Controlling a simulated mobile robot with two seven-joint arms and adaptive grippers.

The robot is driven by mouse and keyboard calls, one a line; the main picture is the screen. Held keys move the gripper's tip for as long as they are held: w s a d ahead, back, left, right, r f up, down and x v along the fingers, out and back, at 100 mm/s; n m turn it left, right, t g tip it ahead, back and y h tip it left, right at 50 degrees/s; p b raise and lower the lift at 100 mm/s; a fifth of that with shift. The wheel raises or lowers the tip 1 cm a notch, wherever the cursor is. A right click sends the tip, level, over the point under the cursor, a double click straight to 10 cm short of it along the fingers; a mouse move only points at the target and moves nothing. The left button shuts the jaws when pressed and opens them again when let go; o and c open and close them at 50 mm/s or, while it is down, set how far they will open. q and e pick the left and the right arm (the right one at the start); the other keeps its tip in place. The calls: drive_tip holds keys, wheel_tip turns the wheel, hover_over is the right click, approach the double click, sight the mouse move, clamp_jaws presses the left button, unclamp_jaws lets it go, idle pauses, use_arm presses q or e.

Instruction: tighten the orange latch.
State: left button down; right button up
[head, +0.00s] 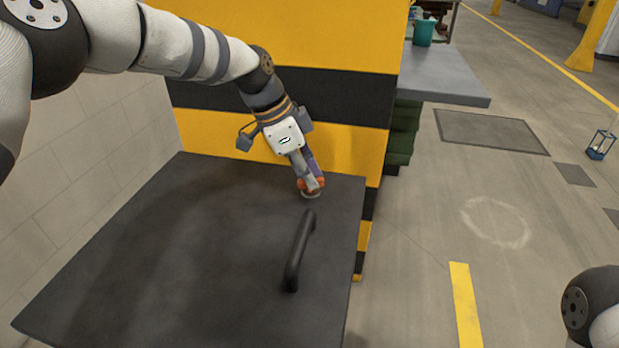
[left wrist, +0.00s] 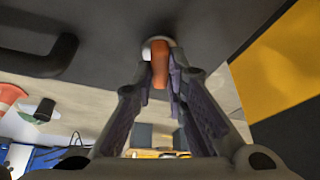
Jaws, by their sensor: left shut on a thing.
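The orange latch (head: 311,184) sits on a pale round base near the far right corner of the dark panel (head: 190,240). My left gripper (head: 309,183) reaches down to it from above and is shut on it. In the left wrist view the latch (left wrist: 160,66) stands between the two fingertips of my left gripper (left wrist: 162,82), with its pale base (left wrist: 157,42) behind. The fingers hide part of the latch in the head view. My right gripper is not in view.
A black bar handle (head: 300,250) stands up from the panel just nearer than the latch. A yellow and black striped wall (head: 290,40) rises behind the panel. A grey bench (head: 440,75) stands beyond it to the right. The floor at right is mostly clear.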

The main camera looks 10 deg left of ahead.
use_arm(q)
drive_tip(key=shift+f+m+g+b, duration=0.15)
drive_tip(key=shift+m+g+b, duration=0.7)
drive_tip(key=shift+m, duration=0.95)
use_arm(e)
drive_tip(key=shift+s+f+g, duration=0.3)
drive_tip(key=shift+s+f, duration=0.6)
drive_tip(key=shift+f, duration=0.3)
use_arm(q)
drive_tip(key=c, duration=1.6)
unclamp_jaws()
drive_tip(key=v, duration=1.2)
drive_tip(key=shift+a, duration=0.2)
